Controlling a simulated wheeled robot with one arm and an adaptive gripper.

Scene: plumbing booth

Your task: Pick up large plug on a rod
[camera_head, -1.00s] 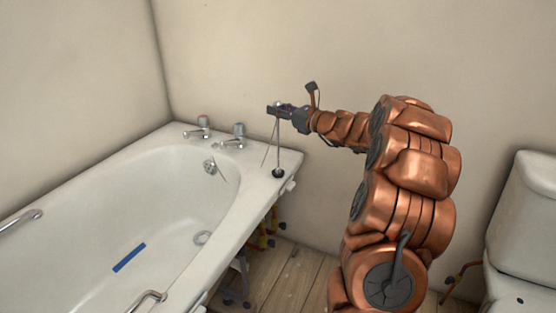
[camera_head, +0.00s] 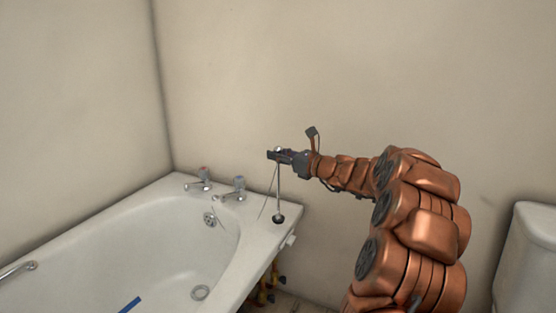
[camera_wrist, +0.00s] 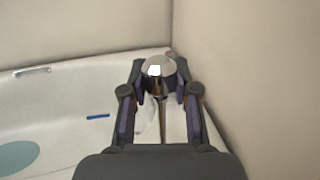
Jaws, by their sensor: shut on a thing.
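The large plug (camera_head: 278,218) is a dark round piece at the lower end of a thin upright rod (camera_head: 279,188). It shows against the bath's back right corner; I cannot tell whether it touches the rim. My gripper (camera_head: 280,154) is shut on the rod near its top, above that corner. In the wrist view a shiny domed knob (camera_wrist: 158,67) sits between the fingertips of my gripper (camera_wrist: 160,92), with the rod running below it. The plug itself cannot be made out in the wrist view.
The white bath (camera_head: 130,245) fills the left, with two taps (camera_head: 203,178) (camera_head: 236,188) on its back rim. A blue strip (camera_wrist: 98,116) lies inside it. Walls stand close behind. A white cistern (camera_head: 528,250) is at the right. Pipes (camera_head: 268,290) show under the bath.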

